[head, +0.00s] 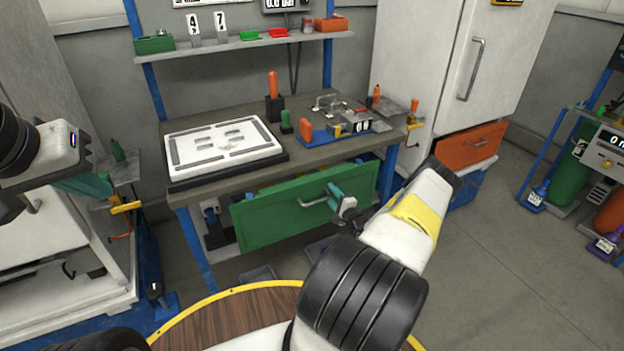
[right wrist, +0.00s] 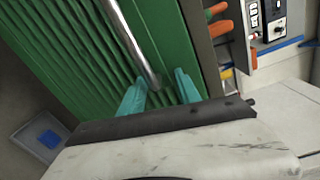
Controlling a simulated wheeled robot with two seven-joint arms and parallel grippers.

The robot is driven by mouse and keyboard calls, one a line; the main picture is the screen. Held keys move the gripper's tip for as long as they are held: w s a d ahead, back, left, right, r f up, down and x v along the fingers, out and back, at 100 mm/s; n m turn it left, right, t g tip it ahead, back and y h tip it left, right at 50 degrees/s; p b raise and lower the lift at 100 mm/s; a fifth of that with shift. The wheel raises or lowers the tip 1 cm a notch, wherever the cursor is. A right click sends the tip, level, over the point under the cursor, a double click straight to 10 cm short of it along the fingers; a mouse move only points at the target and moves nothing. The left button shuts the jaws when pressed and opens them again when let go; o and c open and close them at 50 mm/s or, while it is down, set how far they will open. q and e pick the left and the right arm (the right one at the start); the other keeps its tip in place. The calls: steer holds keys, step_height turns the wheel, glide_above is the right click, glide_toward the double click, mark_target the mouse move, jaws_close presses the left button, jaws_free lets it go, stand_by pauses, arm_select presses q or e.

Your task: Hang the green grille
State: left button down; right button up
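The green grille (head: 275,216) is a wide panel with a metal bar handle (head: 318,199), in front of the space under the workbench. In the right wrist view its ribbed face (right wrist: 65,50) fills much of the picture. My right gripper (head: 340,196) is at the right end of the handle. In the right wrist view its teal fingers (right wrist: 158,82) stand apart on either side of the bar (right wrist: 134,45), with gaps visible. My left gripper (head: 97,187) is at the left, away from the grille; its finger opening is unclear.
The workbench (head: 215,178) carries a white slotted panel (head: 222,142) and a blue tool tray (head: 335,137). An orange drawer front (head: 470,146) is under the white cabinet at right. A blue container (head: 466,188) stands below it.

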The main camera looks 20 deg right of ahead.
steer(key=shift+s+f, duration=0.1)
steer(key=s, duration=0.7)
steer(key=shift+s+d, duration=0.3)
steer(key=s, duration=0.8)
steer(key=shift+d, duration=0.3)
steer(key=shift+r, duration=0.2)
